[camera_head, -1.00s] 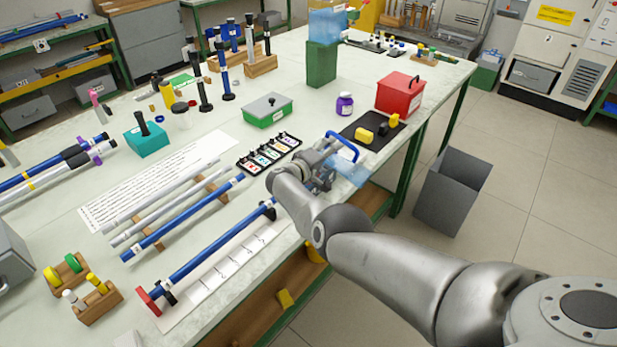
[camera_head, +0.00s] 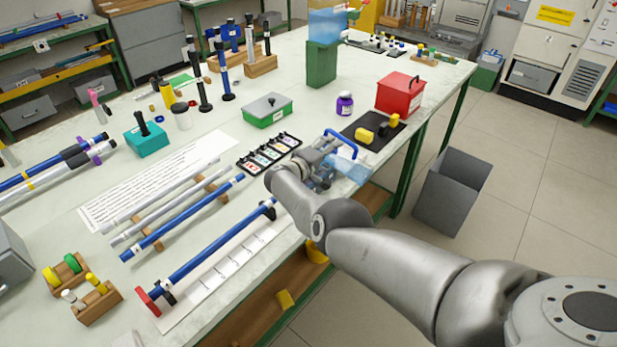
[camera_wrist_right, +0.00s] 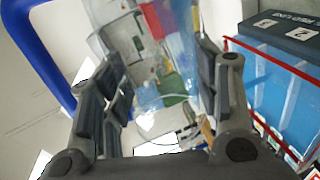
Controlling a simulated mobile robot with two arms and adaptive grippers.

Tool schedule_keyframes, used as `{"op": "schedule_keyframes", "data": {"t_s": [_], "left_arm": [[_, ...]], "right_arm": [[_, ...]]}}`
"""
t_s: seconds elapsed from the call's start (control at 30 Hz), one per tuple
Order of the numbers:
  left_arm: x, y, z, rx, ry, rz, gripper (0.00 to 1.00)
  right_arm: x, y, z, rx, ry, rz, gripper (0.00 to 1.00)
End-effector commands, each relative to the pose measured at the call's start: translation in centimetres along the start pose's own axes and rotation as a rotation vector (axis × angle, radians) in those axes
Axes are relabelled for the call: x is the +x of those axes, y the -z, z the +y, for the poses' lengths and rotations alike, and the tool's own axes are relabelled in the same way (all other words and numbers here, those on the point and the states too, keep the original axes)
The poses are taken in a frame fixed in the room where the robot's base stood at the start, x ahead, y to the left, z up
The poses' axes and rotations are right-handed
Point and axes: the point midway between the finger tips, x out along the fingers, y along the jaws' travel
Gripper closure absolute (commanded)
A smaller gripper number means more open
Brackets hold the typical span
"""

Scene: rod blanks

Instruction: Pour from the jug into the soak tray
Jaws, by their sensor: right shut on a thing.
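The jug is clear and bluish (camera_head: 352,168) with a bright blue handle, and is held near the table's right edge. My right gripper (camera_head: 322,172) is shut on it. In the right wrist view the blue handle of the jug (camera_wrist_right: 47,50) is at the left, and the gripper's fingers (camera_wrist_right: 165,95) stand either side of its see-through body. The liquid level inside is unclear. A clear container with a red rim and blue inside, seemingly the soak tray (camera_wrist_right: 285,100), is at the right of the wrist view. I cannot make it out in the head view. My left gripper is not in view.
A black mat (camera_head: 378,138) with yellow pieces, a purple jar (camera_head: 344,103) and a red box (camera_head: 399,94) stand beyond the jug. A black card rack (camera_head: 268,153) and a blue rod (camera_head: 215,250) lie left of my arm. A grey bin (camera_head: 452,190) stands on the floor.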

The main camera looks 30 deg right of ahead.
Motion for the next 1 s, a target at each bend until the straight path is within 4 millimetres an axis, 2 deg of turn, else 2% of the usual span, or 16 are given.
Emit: {"op": "schedule_keyframes", "data": {"t_s": [1.0], "left_arm": [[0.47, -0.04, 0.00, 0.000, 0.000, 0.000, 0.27]], "right_arm": [[-0.04, 0.28, 0.33, -0.058, -0.001, -0.013, 0.82]]}}
